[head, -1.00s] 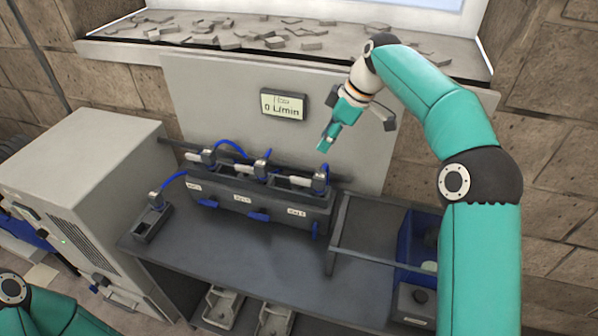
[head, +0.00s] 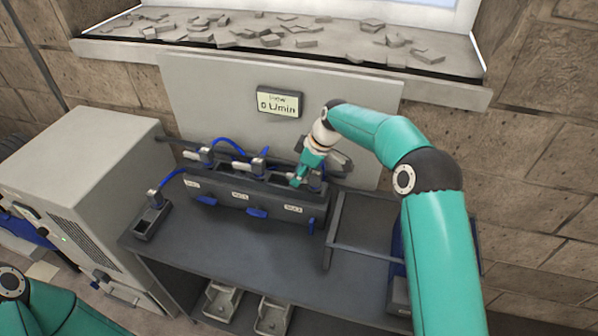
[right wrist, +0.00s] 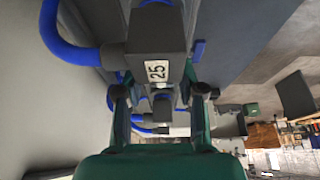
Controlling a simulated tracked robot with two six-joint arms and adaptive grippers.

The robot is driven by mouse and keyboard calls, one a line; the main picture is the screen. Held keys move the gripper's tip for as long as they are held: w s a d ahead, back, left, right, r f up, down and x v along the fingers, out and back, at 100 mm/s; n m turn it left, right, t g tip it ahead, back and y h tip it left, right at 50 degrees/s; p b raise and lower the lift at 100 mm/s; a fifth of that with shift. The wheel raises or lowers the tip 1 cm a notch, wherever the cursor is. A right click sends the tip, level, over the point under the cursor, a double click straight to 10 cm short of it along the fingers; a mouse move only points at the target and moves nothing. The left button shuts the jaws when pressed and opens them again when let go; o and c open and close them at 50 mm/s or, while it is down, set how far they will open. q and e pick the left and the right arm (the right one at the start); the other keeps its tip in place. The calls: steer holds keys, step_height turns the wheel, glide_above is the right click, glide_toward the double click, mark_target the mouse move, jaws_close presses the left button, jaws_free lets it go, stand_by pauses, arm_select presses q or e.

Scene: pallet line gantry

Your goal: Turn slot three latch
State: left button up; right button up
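The dark slot housing (head: 275,220) stands on the bench with three labelled slots. The rightmost slot's blue latch (head: 311,225) points down on the front face; the left blue latch (head: 206,201) and middle blue latch (head: 257,212) lie more level. My right gripper (head: 298,180) is over the rightmost slot and hides much of it. In the right wrist view its two fingers (right wrist: 160,95) are apart, on either side of a grey connector block (right wrist: 150,40) marked with digits and with a blue hose. Contact cannot be told. My left gripper is out of view.
A flow display (head: 279,102) reads 0 L/min on the panel behind. A grey frame rail (head: 330,240) stands right of the housing. A small dark holder (head: 151,222) with a blue hose is at left. The bench front (head: 230,265) is clear.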

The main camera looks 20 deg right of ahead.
steer(key=shift+w+f, duration=0.1)
jaws_close()
stand_by(0.3)
